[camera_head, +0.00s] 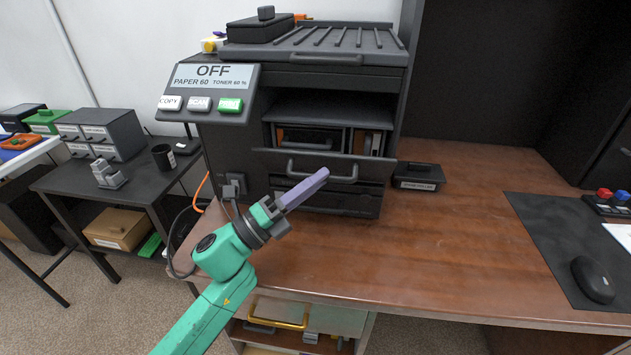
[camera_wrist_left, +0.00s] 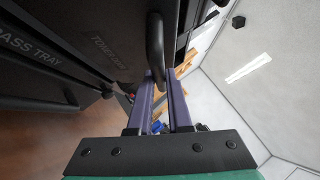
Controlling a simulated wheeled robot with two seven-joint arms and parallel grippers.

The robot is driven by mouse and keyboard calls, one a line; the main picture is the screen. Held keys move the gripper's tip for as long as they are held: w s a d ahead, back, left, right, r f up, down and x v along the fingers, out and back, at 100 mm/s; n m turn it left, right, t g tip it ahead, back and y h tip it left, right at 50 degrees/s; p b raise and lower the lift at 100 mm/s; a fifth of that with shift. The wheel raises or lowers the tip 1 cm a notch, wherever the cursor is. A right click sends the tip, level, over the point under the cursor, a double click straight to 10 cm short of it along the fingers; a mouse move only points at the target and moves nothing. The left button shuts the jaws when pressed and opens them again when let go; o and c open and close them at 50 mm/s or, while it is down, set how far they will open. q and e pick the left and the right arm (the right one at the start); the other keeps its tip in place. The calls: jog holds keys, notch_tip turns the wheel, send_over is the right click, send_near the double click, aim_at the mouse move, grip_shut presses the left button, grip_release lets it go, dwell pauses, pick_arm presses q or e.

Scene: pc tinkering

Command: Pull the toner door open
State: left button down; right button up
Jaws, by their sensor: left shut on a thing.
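The printer's toner door (camera_head: 265,160) is a dark panel low on the black printer (camera_head: 220,150). Its top edge stands out from the front, and the dark bay shows above it. In the left wrist view the door (camera_wrist_left: 85,45) carries partly readable "TONER" lettering. My left gripper (camera_head: 320,175) has its purple fingers at the door's handle (camera_head: 345,179). In the left wrist view the curved dark handle (camera_wrist_left: 155,45) runs between the two fingers, and the gripper is shut on it. The fingers hide part of the handle in the head view. My right gripper is not in view.
A lower front panel (camera_head: 330,198) sits under the door. A small black box (camera_head: 419,178) stands right of the printer on the wooden desk (camera_head: 450,250). The desk in front of that box is clear.

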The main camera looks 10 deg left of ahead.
pick_arm(q)
jog(key=shift+w+f, duration=0.1)
jog(key=shift+f, duration=0.05)
jog(key=c, duration=0.8)
grip_release()
jog(key=shift+w, duration=0.1)
jog(key=shift+c, duration=0.2)
jog(key=shift+a, duration=0.1)
